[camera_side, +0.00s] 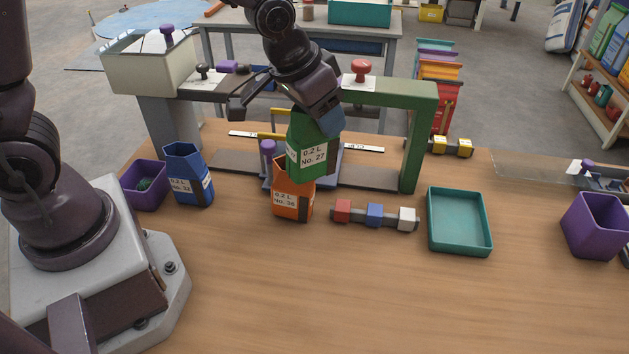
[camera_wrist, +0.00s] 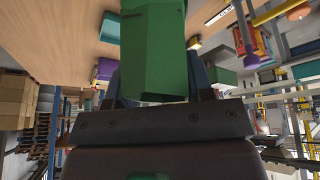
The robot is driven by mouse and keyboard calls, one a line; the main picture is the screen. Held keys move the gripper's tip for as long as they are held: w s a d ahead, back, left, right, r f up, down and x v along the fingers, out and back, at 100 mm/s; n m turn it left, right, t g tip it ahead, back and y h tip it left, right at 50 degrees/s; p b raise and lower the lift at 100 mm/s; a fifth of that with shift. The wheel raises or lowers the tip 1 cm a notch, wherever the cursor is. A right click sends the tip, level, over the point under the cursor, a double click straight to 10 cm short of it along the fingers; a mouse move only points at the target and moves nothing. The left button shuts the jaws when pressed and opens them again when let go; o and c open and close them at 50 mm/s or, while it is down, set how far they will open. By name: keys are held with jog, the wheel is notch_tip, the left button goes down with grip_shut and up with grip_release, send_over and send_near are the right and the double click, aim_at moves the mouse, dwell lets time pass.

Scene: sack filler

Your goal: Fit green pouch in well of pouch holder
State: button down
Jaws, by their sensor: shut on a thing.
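The green pouch (camera_side: 307,150), labelled "0.2 L No. 27", hangs upright from my gripper (camera_side: 318,115). My gripper is shut on its upper part. The pouch also fills the middle of the wrist view (camera_wrist: 153,50). In the side view it is in front of the filler frame and just above and behind the orange pouch (camera_side: 292,200), partly overlapping it in the picture. The pouch holder seems to be the blue-grey piece (camera_side: 328,172) behind the green pouch, on the filler's dark base. Its well is hidden, and I cannot tell the gap to it.
A blue pouch (camera_side: 188,176) and a purple bin (camera_side: 145,186) stand at the left. A strip with red, blue and white blocks (camera_side: 375,217) and a teal tray (camera_side: 459,249) lie to the right. The filler's green post (camera_side: 420,140) rises behind. The front table is clear.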

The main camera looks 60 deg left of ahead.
aim_at(310, 135)
jog(key=shift+n, duration=0.3)
jog(key=f, duration=0.1)
jog(key=s+d+f, duration=0.1)
jog(key=s+f, duration=0.1)
jog(key=f, duration=0.1)
jog(key=shift+s+d, duration=0.15)
jog(key=shift+d, duration=0.15)
jog(key=shift+a+r, duration=0.1)
jog(key=w+a+r, duration=0.2)
jog(key=a+r, duration=0.5)
jog(key=r, duration=0.1)
jog(key=d+f+m+g+h, duration=0.1)
jog(key=d+f+m, duration=0.15)
jog(key=d, duration=0.65)
jog(key=d+f+m+h, duration=0.1)
jog(key=d+m, duration=0.3)
jog(key=d, duration=0.5)
jog(key=w+a+n+y, duration=0.2)
jog(key=a+n, duration=0.4)
jog(key=a, duration=1.2)
jog(key=shift+r+t, duration=0.25)
jog(key=shift+t, duration=0.15)
jog(key=shift+w, duration=0.1)
jog(key=shift+d, duration=0.1)
